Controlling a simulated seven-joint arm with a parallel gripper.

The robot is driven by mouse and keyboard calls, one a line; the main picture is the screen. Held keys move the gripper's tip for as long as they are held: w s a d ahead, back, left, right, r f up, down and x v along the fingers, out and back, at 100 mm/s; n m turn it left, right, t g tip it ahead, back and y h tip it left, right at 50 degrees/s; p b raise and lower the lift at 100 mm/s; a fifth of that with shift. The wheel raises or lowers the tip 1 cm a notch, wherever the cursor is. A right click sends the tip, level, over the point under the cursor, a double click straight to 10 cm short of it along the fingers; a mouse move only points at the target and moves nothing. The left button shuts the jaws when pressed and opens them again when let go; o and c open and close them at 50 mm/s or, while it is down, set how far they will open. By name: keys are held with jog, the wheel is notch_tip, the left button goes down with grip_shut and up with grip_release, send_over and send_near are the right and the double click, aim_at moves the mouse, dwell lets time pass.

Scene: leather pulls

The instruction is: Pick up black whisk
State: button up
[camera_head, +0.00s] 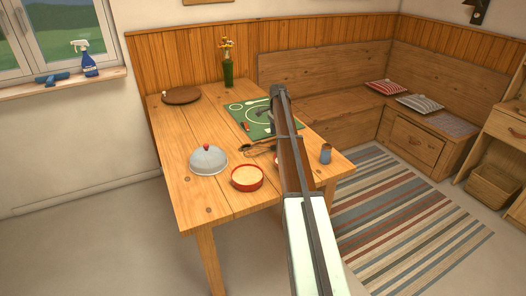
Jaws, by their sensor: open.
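A thin dark utensil that looks like the black whisk (247,148) lies on the wooden table, between the grey dome lid and the green placemat. Its right end runs close to my arm, and its fine shape is too small to make out. My arm reaches up from the bottom of the picture over the table's right part.
A corner bench (335,107) stands behind.

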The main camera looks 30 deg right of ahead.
aim_at(269, 149)
jog(key=shift+a+f, duration=0.15)
jog(key=shift+f, duration=3.4)
jog(key=shift+c, duration=0.5)
grip_shut()
